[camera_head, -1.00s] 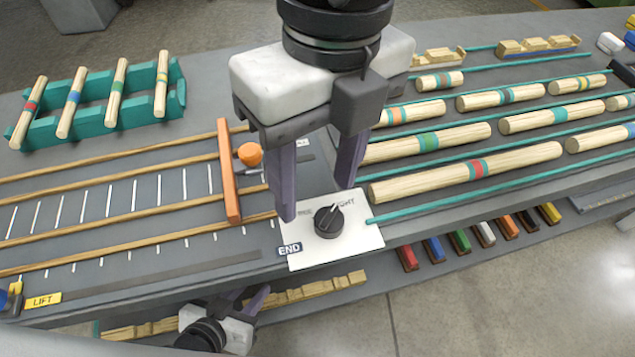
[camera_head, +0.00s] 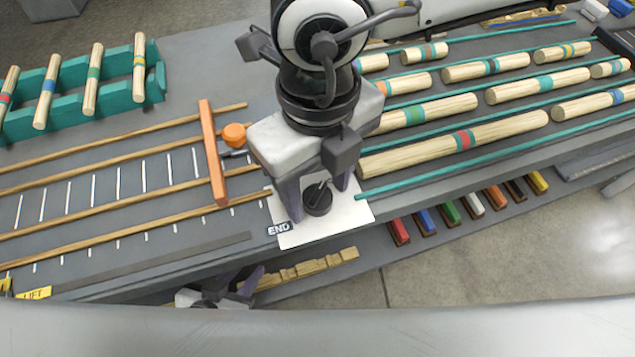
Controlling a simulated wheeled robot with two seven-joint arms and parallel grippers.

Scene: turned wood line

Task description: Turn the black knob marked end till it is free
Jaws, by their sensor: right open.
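The black knob (camera_head: 317,203) sits on a white plate (camera_head: 345,215) at the front edge of the bench, beside a dark END label (camera_head: 279,228). My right gripper (camera_head: 316,201) comes down from above with its two fingers apart, one on each side of the knob. Its body covers the far part of the plate and its markings. I cannot tell whether the fingers touch the knob. My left gripper (camera_head: 232,286) is low at the front, below the bench edge and partly hidden, so its opening is unclear.
An orange bar (camera_head: 212,155) crosses the wooden rails left of the plate, with an orange knob (camera_head: 234,135) beside it. Striped wooden rods (camera_head: 463,141) lie between teal strips on the right. A teal rack (camera_head: 75,99) stands at the back left. Coloured blocks (camera_head: 425,221) line a lower shelf.

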